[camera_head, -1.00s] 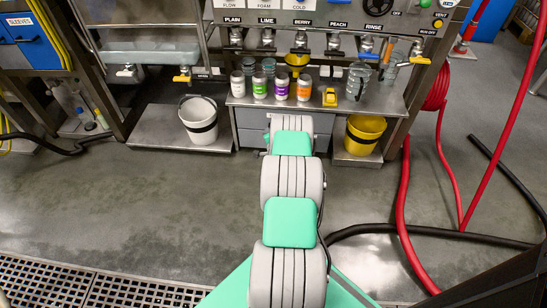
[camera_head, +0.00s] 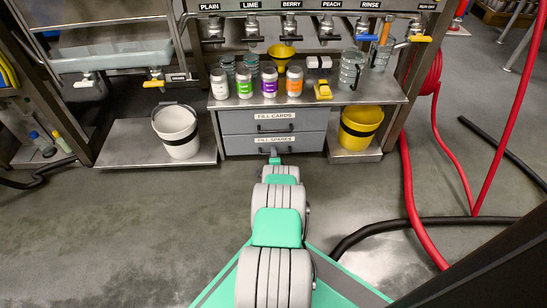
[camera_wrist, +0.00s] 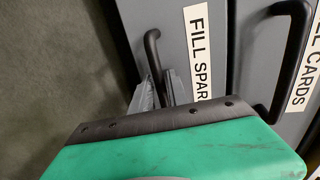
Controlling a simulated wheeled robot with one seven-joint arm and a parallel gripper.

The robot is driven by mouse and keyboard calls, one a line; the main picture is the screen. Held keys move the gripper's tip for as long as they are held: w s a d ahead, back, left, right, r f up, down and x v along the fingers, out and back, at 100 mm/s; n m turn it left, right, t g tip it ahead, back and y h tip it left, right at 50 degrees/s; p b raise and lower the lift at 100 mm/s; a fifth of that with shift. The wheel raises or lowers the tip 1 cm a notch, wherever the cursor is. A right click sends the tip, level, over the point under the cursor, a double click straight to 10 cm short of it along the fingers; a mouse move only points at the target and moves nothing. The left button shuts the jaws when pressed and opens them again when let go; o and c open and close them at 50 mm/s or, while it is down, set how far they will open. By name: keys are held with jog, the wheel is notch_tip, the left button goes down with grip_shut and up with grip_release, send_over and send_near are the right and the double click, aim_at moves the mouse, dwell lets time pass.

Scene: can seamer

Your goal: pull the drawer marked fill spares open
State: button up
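The drawer marked FILL SPARES (camera_head: 245,143) is the lower of two grey drawers under the counter. Its front looks level with the drawer above. Its dark bar handle (camera_wrist: 152,50) shows in the wrist view, beside the label. My gripper (camera_wrist: 161,80) is at this handle, with one finger on each side of the bar. The fingers stand apart and a small gap shows beside the bar, so I see no firm hold. In the head view my gripper (camera_head: 275,157) is small at the drawer's lower front, and my arm hides part of it.
The FILL CARDS drawer (camera_head: 240,124) is directly above, with its own handle (camera_wrist: 272,112). A white bucket (camera_head: 178,132) stands left and a yellow bucket (camera_head: 358,128) right, on low shelves. Several jars stand on the counter. The floor before the drawers is clear apart from my arm.

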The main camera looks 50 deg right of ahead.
jog(key=shift+w+d, duration=0.1)
grip_shut()
dwell(1.4)
